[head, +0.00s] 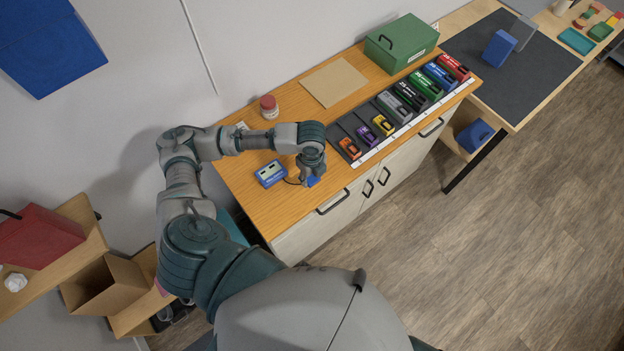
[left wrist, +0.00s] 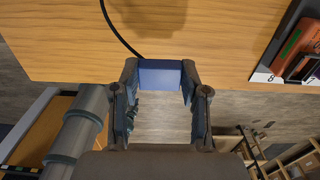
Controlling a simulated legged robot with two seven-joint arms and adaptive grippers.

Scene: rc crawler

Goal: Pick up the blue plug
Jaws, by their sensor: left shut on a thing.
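The blue plug (left wrist: 160,74) is a small blue block between the fingertips of my left gripper (left wrist: 160,88) in the left wrist view. In the head view a bit of the plug (head: 313,181) shows under the left gripper (head: 309,176), near the front edge of the wooden counter (head: 240,190). The left gripper points down and is shut on the plug. A black cable (left wrist: 120,30) runs over the counter towards it. I cannot tell whether the plug touches the counter. My right gripper is not in view.
A blue box with a pale panel (head: 270,173) sits left of the plug. A dark tray row of coloured car-like packs (head: 397,107) lies to the right. A red-capped jar (head: 269,107), a brown board (head: 334,82) and a green case (head: 400,43) stand behind.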

